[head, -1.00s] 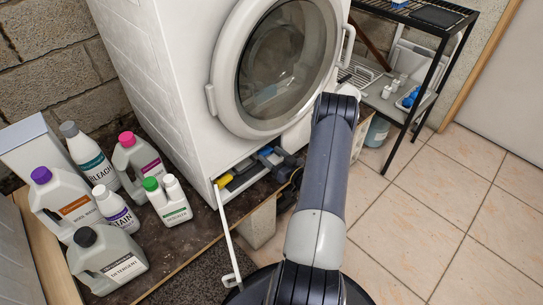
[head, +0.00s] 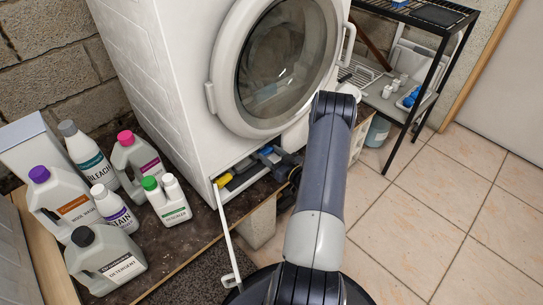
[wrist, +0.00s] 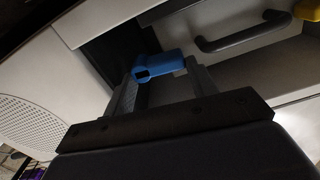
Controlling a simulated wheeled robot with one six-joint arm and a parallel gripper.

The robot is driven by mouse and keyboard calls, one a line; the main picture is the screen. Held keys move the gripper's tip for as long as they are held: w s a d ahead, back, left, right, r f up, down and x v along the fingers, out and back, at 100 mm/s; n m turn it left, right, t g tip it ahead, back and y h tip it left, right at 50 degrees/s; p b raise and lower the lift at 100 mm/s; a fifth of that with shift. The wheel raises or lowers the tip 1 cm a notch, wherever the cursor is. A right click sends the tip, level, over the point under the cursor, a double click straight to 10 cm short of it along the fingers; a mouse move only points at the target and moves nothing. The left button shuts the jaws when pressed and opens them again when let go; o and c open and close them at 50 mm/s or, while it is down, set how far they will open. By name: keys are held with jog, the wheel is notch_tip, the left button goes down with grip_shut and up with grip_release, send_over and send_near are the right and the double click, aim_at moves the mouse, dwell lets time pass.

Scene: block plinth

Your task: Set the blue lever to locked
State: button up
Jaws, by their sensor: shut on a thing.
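The blue lever (head: 266,150) sits in the open recess low on the front of the white washing machine (head: 160,90). In the wrist view the blue lever (wrist: 160,66) is a short blue bar with a dark opening at one end, lying across between my two fingers. My gripper (wrist: 162,82) is shut on it. In the head view my gripper (head: 284,164) is at the recess, partly hidden by my own arm. No lock marking is readable, so I cannot tell the lever's setting.
A yellow part (head: 223,181) sits at the recess's left end, above a hanging white flap (head: 228,235). A dark handle (wrist: 243,33) is close to the lever. Several bottles, including detergent (head: 110,262), stand left. A black rack (head: 425,60) stands right; the tiled floor is clear.

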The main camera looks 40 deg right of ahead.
jog(key=shift+n, duration=0.4)
jog(key=o, duration=0.7)
jog(key=s+d+p, duration=0.1)
jog(key=s, duration=0.9)
jog(key=shift+s+d, duration=0.2)
jog(key=shift+s, duration=0.2)
jog(key=shift+w, duration=0.15)
jog(key=w, duration=0.3)
jog(key=w+a+b, duration=0.1)
jog(key=w, duration=0.6)
jog(key=shift+w+a+f, duration=0.1)
jog(key=shift+w+a, duration=0.05)
jog(key=shift+a, duration=0.1)
jog(key=shift+w+r+m+p, duration=0.1)
jog(key=shift+r+m+p, duration=0.1)
jog(key=shift+m+p, duration=0.55)
